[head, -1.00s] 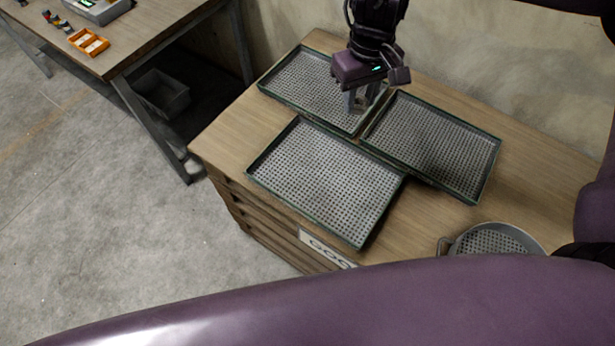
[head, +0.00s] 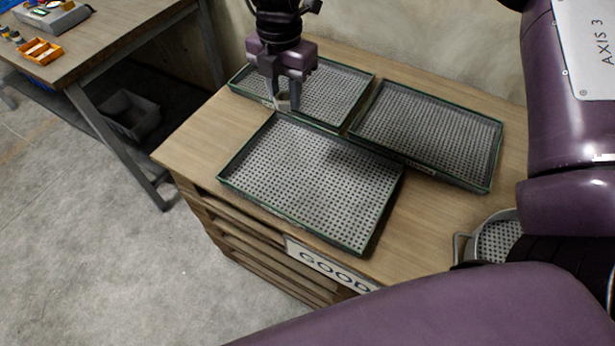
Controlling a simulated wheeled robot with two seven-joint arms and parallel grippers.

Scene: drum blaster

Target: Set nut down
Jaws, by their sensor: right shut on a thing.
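My right gripper (head: 286,103) reaches down from the top of the head view, with its fingers pointing down. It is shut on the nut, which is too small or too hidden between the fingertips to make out. The fingertips appear over the near edge of the back left perforated tray (head: 330,92), close to the far left corner of the front tray (head: 310,180). I cannot tell their exact height. A third perforated tray (head: 430,130) lies at the right. No loose nut shows on the trays. My left gripper is not in view.
The trays lie on a wooden cabinet (head: 185,147) with a "GOOD" label (head: 330,267) on its front. A round perforated pan (head: 495,238) is partly hidden at the right. Another table (head: 100,50) with an orange box (head: 40,51) stands at the left.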

